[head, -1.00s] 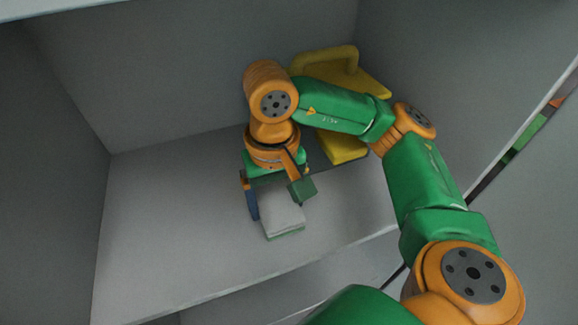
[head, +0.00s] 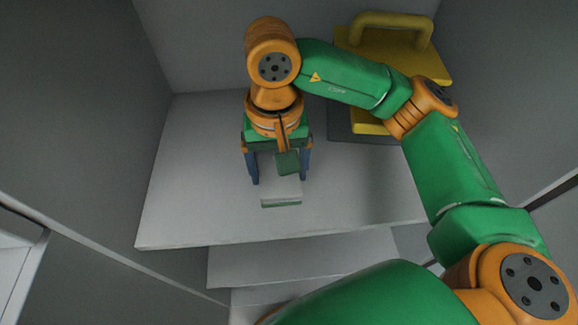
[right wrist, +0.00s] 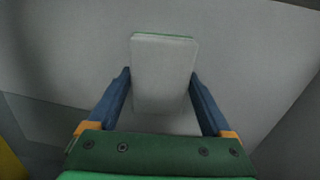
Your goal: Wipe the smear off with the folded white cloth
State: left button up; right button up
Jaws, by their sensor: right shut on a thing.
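The folded white cloth (head: 281,190), a small pad with a green lower edge, is at the shelf surface in the head view. My right gripper (head: 279,178) points down from above with its blue fingers on either side of the cloth, shut on it. In the right wrist view the cloth (right wrist: 163,75) lies between the two fingertips (right wrist: 160,78) and sticks out beyond them. I cannot tell whether the cloth touches the shelf. No smear can be made out; the cloth and arm hide part of the surface. My left gripper is not in view.
The pale shelf (head: 200,190) has grey walls at its back and sides. A yellow object with a handle (head: 395,22) stands at the back right on a dark grey base (head: 365,138). The shelf's left part is clear. A lower ledge (head: 300,258) shows in front.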

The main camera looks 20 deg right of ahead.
notch_tip(320, 180, up, 5)
jog(key=p, duration=0.4)
jog(key=shift+w+a+r, duration=0.15)
jog(key=shift+r, duration=0.05)
jog(key=shift+r+p, duration=0.35)
jog(key=shift+p, duration=0.05)
jog(key=shift+f, duration=0.15)
notch_tip(320, 180, up, 3)
jog(key=shift+r+p, duration=0.15)
jog(key=shift+p, duration=1)
